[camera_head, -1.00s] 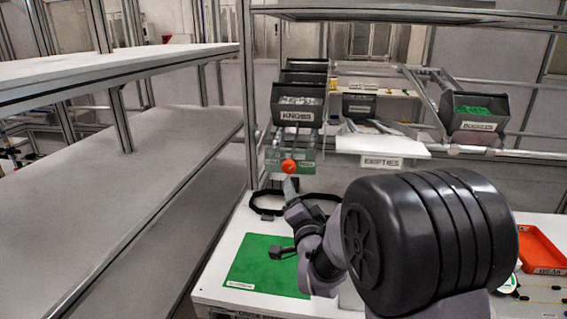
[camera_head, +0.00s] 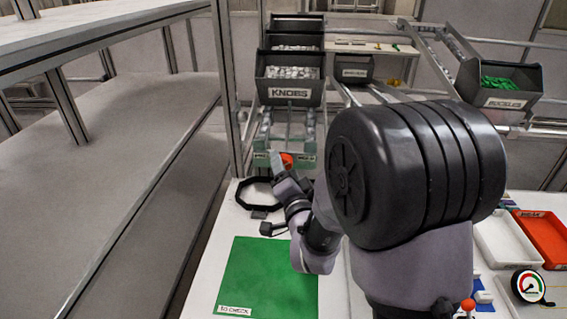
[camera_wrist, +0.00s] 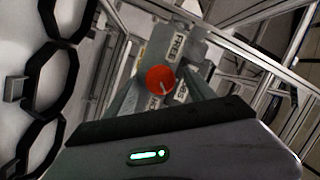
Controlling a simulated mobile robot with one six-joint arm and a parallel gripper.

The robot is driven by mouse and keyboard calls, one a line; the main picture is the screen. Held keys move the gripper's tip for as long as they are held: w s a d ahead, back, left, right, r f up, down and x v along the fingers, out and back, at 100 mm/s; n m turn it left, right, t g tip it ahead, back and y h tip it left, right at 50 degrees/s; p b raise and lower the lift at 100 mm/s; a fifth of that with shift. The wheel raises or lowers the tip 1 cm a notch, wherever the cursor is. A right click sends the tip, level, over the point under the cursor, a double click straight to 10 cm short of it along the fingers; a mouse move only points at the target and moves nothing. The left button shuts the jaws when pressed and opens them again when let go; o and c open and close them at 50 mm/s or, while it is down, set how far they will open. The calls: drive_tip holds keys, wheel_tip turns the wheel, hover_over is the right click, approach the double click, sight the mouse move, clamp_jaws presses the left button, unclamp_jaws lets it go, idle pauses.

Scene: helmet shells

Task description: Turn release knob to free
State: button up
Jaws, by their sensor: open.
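The release knob (camera_head: 287,160) is a small orange-red disc on a green labelled panel below the KNOBS bin. In the wrist view the knob (camera_wrist: 159,79) shows face-on, with a pale pointer mark toward its lower right. White labels around it include FREE (camera_wrist: 180,46). My gripper (camera_wrist: 162,74) is open, with one grey finger on each side of the knob. I cannot tell whether the fingers touch it. In the head view my gripper (camera_head: 279,164) is at the knob and partly covers it.
A black octagonal ring (camera_head: 246,204) lies below the panel; black rings (camera_wrist: 50,85) show left in the wrist view. The KNOBS bin (camera_head: 289,94) hangs above. White (camera_head: 505,240) and red (camera_head: 543,235) trays stand right.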

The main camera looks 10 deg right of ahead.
drive_tip(key=shift+s, duration=0.1)
drive_tip(key=c, duration=1.4)
drive_tip(key=shift+o, duration=0.2)
drive_tip(key=shift+n+b, duration=0.35)
drive_tip(key=shift+n, duration=0.05)
drive_tip(key=shift+w+a+r+n+g+h+p, duration=0.15)
drive_tip(key=shift+n+g+h, duration=0.35)
drive_tip(key=shift+n+h, duration=1)
drive_tip(key=shift+a+r+n+g+h+p, duration=0.2)
drive_tip(key=shift+n+g+h, duration=0.5)
drive_tip(key=shift+n, duration=1.25)
drive_tip(key=shift+w+a+f+n+g+h+p, duration=0.15)
drive_tip(key=shift+n+g+h+p, duration=0.15)
drive_tip(key=shift+n+h, duration=1.3)
drive_tip(key=shift+s+n, duration=0.1)
drive_tip(key=shift+n, duration=0.55)
